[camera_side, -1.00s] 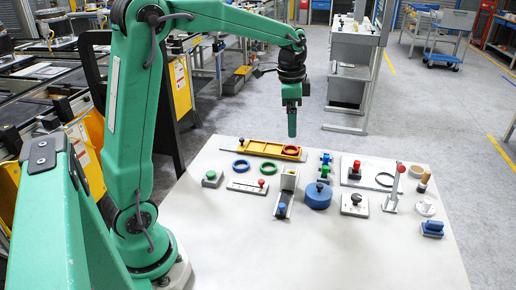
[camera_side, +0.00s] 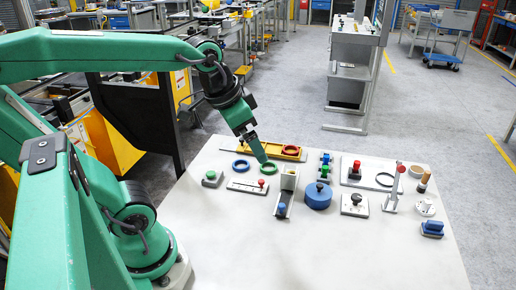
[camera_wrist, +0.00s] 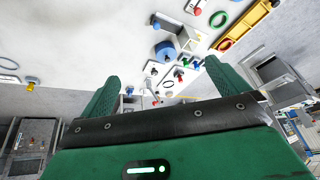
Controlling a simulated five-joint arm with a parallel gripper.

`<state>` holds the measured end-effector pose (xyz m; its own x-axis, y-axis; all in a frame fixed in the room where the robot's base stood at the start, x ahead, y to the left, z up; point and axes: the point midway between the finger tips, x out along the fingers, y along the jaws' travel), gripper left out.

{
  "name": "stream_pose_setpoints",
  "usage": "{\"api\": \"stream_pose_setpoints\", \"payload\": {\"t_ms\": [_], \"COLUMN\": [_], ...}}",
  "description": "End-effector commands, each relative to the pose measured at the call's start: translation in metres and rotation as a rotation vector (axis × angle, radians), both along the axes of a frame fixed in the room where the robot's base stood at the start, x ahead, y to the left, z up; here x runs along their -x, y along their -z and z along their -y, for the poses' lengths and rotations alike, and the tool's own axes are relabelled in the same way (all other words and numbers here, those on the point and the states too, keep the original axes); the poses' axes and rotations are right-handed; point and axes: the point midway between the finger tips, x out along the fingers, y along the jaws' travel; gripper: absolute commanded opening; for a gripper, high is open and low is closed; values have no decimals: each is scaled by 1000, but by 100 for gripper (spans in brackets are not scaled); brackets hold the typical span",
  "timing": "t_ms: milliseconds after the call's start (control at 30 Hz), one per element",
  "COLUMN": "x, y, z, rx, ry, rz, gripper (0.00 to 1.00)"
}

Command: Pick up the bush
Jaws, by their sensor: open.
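Nothing in view is a plant, and I cannot tell for certain which part is the bush. The green ring (camera_wrist: 218,19) shows at the top there.
A red-topped post (camera_side: 393,188) stands to the right. Several knobbed parts lie around. The table's front (camera_side: 310,255) is clear.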

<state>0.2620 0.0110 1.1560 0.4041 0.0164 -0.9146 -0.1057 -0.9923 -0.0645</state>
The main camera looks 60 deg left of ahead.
Motion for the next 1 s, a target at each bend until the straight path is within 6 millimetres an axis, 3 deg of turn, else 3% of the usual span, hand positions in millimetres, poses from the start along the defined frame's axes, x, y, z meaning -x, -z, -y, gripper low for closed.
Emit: {"api": "stream_pose_setpoints", "payload": {"t_ms": [200, 500, 833, 1000], "x": [29, 38, 38, 38], "y": [12, 18, 18, 18], "z": [8, 11, 11, 11], "rx": [48, 70, 69, 69], "ry": [-73, -105, -104, -104], "rz": [57, 77, 77, 77], "gripper": [100, 98, 36, 36]}}
